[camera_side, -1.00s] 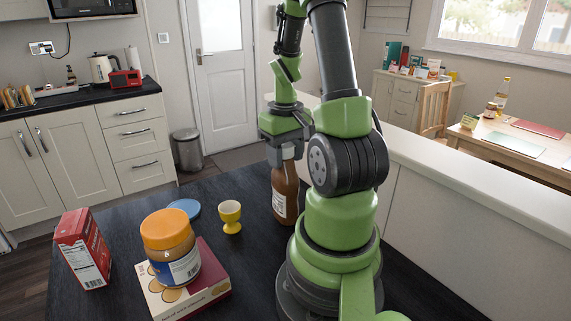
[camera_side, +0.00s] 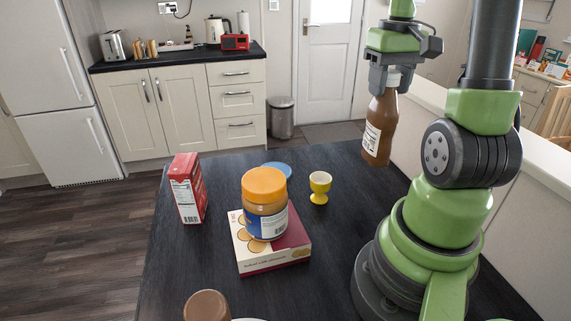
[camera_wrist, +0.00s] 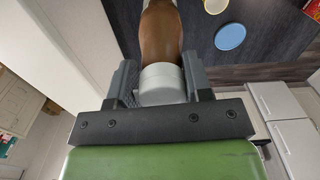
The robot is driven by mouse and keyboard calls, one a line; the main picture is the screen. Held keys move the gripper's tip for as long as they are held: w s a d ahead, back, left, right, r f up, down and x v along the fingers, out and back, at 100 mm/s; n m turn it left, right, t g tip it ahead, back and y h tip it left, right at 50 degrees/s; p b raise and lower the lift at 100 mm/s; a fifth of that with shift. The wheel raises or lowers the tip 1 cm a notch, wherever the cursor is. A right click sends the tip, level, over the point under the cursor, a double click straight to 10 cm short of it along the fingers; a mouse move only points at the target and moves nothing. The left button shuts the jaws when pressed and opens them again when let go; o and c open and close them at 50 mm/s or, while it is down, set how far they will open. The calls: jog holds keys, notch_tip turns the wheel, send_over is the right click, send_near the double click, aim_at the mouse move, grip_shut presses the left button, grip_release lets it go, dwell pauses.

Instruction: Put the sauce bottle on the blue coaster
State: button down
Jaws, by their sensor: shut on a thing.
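The brown sauce bottle (camera_side: 380,131) hangs upright, slightly tilted, above the dark worktop in the side view. My gripper (camera_side: 391,78) is shut around its pale cap. In the wrist view the gripper (camera_wrist: 161,84) has a finger on each side of the cap, and the brown bottle body (camera_wrist: 160,35) extends away from it. The blue coaster (camera_side: 278,168) lies flat on the worktop, left of and lower than the bottle. It is partly hidden behind the jar's lid. In the wrist view the coaster (camera_wrist: 230,37) is bare, right of the bottle.
A yellow egg cup (camera_side: 320,188) stands between the coaster and the bottle's side. An orange-lidded jar (camera_side: 265,218) stands on a flat box (camera_side: 260,263) before the coaster. A red carton (camera_side: 187,189) stands left. A brown-topped object (camera_side: 206,306) shows at the bottom edge.

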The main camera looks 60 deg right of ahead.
jog(key=w+a+n, duration=0.1)
jog(key=w+a, duration=0.1)
jog(key=w, duration=1)
jog(key=w+a, duration=0.2)
jog(key=w, duration=0.9)
notch_tip(320, 180, down, 9)
jog(key=shift+d+f, duration=0.15)
jog(key=shift+w+f, duration=0.1)
jog(key=c, duration=0.5)
grip_release()
jog(key=shift+f, duration=0.1)
jog(key=shift+c, duration=0.2)
